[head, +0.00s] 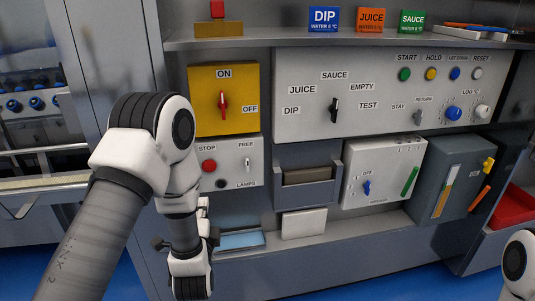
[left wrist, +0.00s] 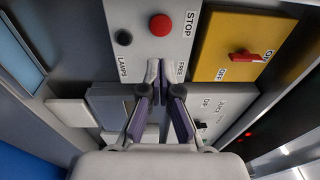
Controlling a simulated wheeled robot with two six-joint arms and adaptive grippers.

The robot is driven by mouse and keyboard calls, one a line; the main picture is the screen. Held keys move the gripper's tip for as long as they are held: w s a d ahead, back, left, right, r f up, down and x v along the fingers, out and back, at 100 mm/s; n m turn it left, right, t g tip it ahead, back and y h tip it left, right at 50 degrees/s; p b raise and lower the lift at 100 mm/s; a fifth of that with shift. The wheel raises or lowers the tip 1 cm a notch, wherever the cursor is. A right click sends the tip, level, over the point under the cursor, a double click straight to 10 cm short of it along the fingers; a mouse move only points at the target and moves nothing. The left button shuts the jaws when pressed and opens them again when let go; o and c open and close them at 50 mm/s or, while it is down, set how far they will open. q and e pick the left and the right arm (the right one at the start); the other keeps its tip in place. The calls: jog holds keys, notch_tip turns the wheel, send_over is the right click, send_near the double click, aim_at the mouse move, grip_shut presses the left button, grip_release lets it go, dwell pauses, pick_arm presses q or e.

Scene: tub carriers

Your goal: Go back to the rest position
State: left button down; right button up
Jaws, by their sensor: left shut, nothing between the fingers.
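My left arm comes in from the lower left in the head view and bends down in front of the control wall. Its gripper is mostly hidden behind my own wrist there. In the left wrist view my left gripper (left wrist: 159,76) is shut and empty, its purple-grey fingers close together at the tips. It shows over the lower part of the STOP/FREE/LAMPS box (left wrist: 147,45), near the FREE label. Whether it touches the box cannot be told. Of my right arm only a white piece shows at the lower right edge of the head view; its gripper is out of view.
The white STOP/FREE/LAMPS box (head: 233,164) sits under a yellow ON/OFF box (head: 240,122). To the right are a large switch panel (head: 310,110), a white box (head: 380,160) and a grey box (head: 452,172). A blue tray (head: 241,240) lies on the lower ledge.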

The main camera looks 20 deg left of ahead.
pick_arm(q)
jog(key=s+d+f+n+g+h, duration=0.1)
jog(key=s+d+f+g+h, duration=0.2)
jog(key=f, duration=0.5)
jog(key=s+d+f+g, duration=0.1)
jog(key=s+f+g, duration=0.1)
jog(key=s+f, duration=0.5)
jog(key=s+d+f+n+g+h, duration=0.1)
jog(key=s+d+f+g+h, duration=0.15)
jog(key=f, duration=0.65)
jog(key=s+d+f+n+g+h, duration=0.15)
jog(key=s+f+n+g, duration=0.3)
jog(key=s, duration=0.55)
jog(key=s+d+f+n+g+h, duration=0.1)
jog(key=s+d+f+n+g, duration=0.1)
jog(key=s+n+g, duration=0.5)
notch_tip(320, 180, up, 16)
jog(key=s+t+p, duration=0.1)
jog(key=t+p, duration=0.1)
jog(key=p, duration=1.3)
jog(key=shift+p, duration=0.4)
